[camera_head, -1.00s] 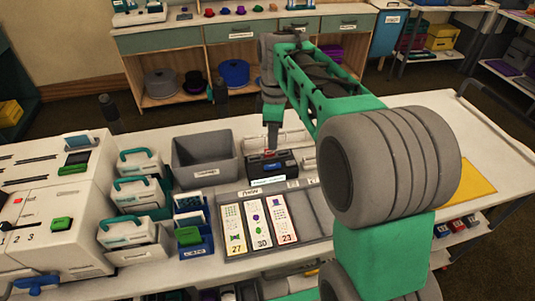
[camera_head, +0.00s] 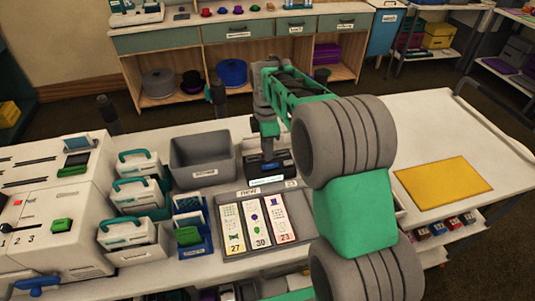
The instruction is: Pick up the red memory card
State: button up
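My gripper (camera_head: 268,152) points down, with its fingertips at the top of a small black holder (camera_head: 282,166) on the white table. I cannot make out the red memory card; the place on the holder where red showed earlier is behind my fingers. The fingers are too small and dark to tell whether they are open or shut, or hold anything. A green card (camera_head: 187,236) lies on a blue bin left of the grey tray.
A grey bin (camera_head: 203,162) stands left of the black holder. A grey tray (camera_head: 216,206) with several printed cards lies in front. White cases (camera_head: 137,197) and a white console (camera_head: 55,205) fill the left. A yellow mat (camera_head: 443,183) lies on clear table at right.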

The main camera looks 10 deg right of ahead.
grip_shut()
jog(key=shift+r, duration=0.55)
jog(key=s+r+b, duration=0.2)
jog(key=s+r, duration=1)
jog(key=s, duration=0.2)
jog(key=shift+a+b, duration=0.35)
jog(key=shift+b, duration=0.05)
